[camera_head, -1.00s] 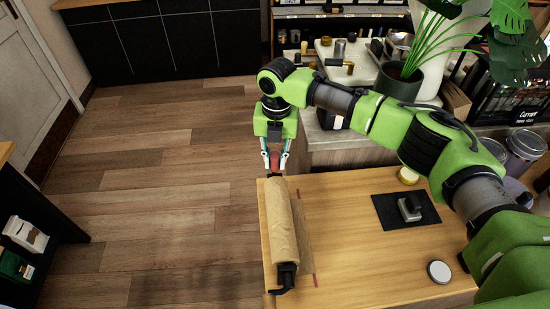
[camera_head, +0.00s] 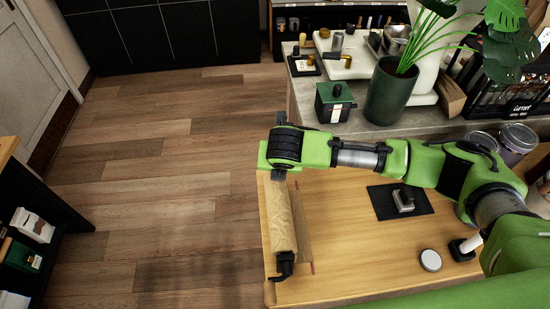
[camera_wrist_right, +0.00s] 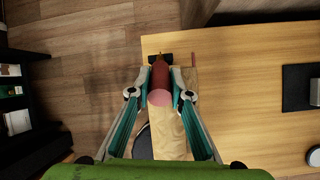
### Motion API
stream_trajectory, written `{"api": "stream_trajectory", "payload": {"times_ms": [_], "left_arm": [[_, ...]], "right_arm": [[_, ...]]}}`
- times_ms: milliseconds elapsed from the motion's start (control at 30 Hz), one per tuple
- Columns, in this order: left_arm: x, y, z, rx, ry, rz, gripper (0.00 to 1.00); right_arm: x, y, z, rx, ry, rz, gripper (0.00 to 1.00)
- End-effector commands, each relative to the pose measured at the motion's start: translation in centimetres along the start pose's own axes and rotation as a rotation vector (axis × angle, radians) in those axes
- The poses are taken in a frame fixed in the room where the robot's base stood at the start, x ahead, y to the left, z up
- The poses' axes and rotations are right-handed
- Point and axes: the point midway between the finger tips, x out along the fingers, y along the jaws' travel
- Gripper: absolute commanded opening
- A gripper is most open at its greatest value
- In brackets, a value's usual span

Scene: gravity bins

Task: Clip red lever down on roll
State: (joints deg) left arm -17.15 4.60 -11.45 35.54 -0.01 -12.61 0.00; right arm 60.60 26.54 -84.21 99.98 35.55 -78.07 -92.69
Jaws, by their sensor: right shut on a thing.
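The brown paper roll (camera_head: 277,215) lies along the left edge of the wooden counter, its dark near-end holder (camera_head: 285,263) visible. Its far end is hidden in the head view by my right wrist. In the right wrist view, the paper (camera_wrist_right: 170,138) runs below the red lever (camera_wrist_right: 159,74), which has a pink end face. My right gripper (camera_wrist_right: 160,86) is shut on the lever, one finger on each side. A dark bracket (camera_wrist_right: 176,57) shows just beyond the lever. Whether the lever touches the roll, I cannot tell. My left gripper is not in view.
The wooden counter (camera_head: 350,260) is mostly clear right of the roll. It carries a black mat (camera_head: 420,208) with a metal tool and a round white-topped item (camera_head: 430,260). A potted plant (camera_head: 388,95) and a dark green-lidded box (camera_head: 334,102) stand on the raised counter behind.

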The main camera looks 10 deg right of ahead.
Motion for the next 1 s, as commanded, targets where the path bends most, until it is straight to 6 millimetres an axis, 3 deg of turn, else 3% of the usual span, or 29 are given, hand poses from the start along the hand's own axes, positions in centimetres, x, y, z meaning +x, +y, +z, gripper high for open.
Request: {"api": "stream_trajectory", "payload": {"times_ms": [333,767,800,867,1000], "left_arm": [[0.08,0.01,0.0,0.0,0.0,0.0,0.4],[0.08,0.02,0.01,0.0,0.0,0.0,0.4],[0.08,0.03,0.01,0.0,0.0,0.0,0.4],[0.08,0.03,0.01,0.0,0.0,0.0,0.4],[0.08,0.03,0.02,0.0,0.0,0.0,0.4]], "right_arm": [[0.09,-0.14,-0.8,-0.003,-0.115,0.023,0.0],[0.13,-0.19,-0.81,-0.002,-0.127,0.024,0.0],[0.13,-0.19,-0.81,-0.002,-0.127,0.024,0.21],[0.13,-0.19,-0.81,-0.002,-0.127,0.024,0.36],[0.15,-0.2,-0.84,-0.002,-0.126,0.023,0.36]]}}
